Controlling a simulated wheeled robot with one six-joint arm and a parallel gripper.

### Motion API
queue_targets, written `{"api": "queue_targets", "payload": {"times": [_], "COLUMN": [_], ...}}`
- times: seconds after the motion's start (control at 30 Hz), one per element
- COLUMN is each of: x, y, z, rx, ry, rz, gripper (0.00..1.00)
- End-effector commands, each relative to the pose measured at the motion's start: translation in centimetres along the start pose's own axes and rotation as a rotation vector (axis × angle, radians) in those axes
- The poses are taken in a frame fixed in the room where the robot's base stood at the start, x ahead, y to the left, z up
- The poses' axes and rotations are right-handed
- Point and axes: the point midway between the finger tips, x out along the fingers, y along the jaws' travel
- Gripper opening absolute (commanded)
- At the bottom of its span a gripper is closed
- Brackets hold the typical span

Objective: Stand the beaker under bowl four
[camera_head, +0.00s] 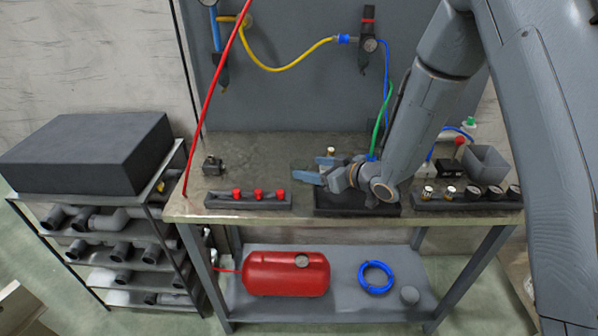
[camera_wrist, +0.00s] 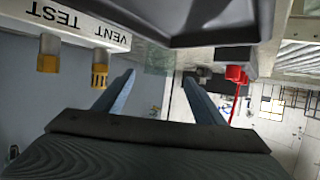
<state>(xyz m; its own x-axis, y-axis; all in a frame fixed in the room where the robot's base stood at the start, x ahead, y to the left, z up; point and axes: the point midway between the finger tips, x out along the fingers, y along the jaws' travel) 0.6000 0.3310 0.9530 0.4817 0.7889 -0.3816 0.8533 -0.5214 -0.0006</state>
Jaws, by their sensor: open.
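My gripper (camera_head: 318,171) is open, low over the bench near the dark tray. Its two blue-grey fingers are spread apart in the wrist view (camera_wrist: 158,77), with nothing clearly held. A faint, translucent greenish shape (camera_wrist: 158,59) shows beyond the fingertips there. It may be a clear beaker, but I cannot tell. I cannot make out a beaker in the head view. No bowl marked four can be read in either view. A grey open-topped container (camera_head: 487,165) stands at the bench's right end.
The dark tray (camera_head: 330,208) lies below my wrist. A rack with red-topped pieces (camera_head: 248,202) is left of it, and gauges (camera_head: 474,193) are at right. A strip marked TEST and VENT (camera_wrist: 70,22) is close in the wrist view. The bench's left back is mostly clear.

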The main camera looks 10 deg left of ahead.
Motion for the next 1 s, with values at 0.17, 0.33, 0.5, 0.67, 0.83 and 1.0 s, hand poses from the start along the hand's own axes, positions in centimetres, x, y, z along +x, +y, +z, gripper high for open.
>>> {"api": "queue_targets", "payload": {"times": [0.17,0.33,0.5,0.67,0.83,1.0], "x": [1.9,3.8,4.7,4.7,4.7,4.7], "y": [-0.1,0.0,0.1,0.1,0.1,0.1], "z": [0.4,0.6,0.7,0.7,0.7,0.7], "rx": [0.0,-0.001,0.0,0.0,0.0,0.0], "ry": [-0.002,-0.002,-0.001,-0.001,-0.001,-0.001], "rz": [-0.002,-0.001,0.0,0.001,0.001,0.001], "gripper": [0.64,0.64,0.64,0.64,0.42,0.16]}}
